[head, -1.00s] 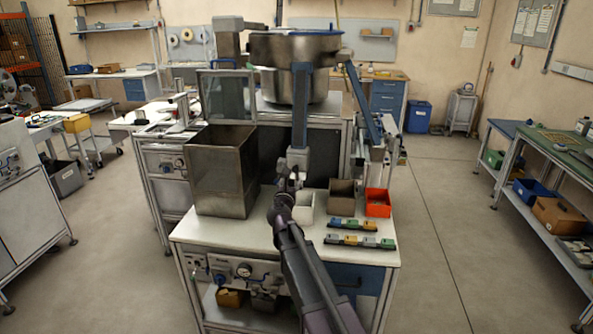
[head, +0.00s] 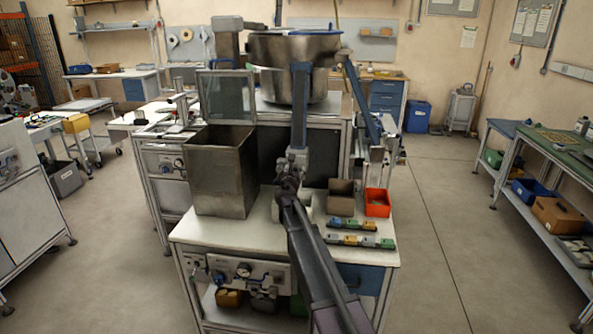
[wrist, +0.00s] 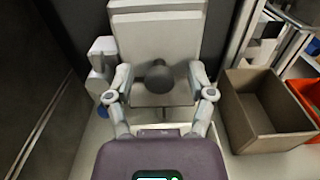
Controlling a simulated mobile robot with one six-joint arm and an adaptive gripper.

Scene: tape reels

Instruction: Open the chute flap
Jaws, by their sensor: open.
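The chute (head: 300,105) comes down from the steel bowl and ends in a grey box (wrist: 157,38), which fills the upper middle of the wrist view. The flap looks closed over the chute mouth. My gripper (wrist: 160,82) is open, one finger on each side of the knob. A gap shows between each finger and the knob, and nothing is held. In the head view my gripper (head: 288,180) is in front of the chute's lower end and hides the flap.
A white bin (head: 305,205) stands below, partly hidden by my arm. A brown bin (wrist: 262,125) and a red bin (head: 377,203) stand to the right. A tall steel hopper (head: 220,180) stands close on the left. Several coloured blocks (head: 350,240) lie on the bench front.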

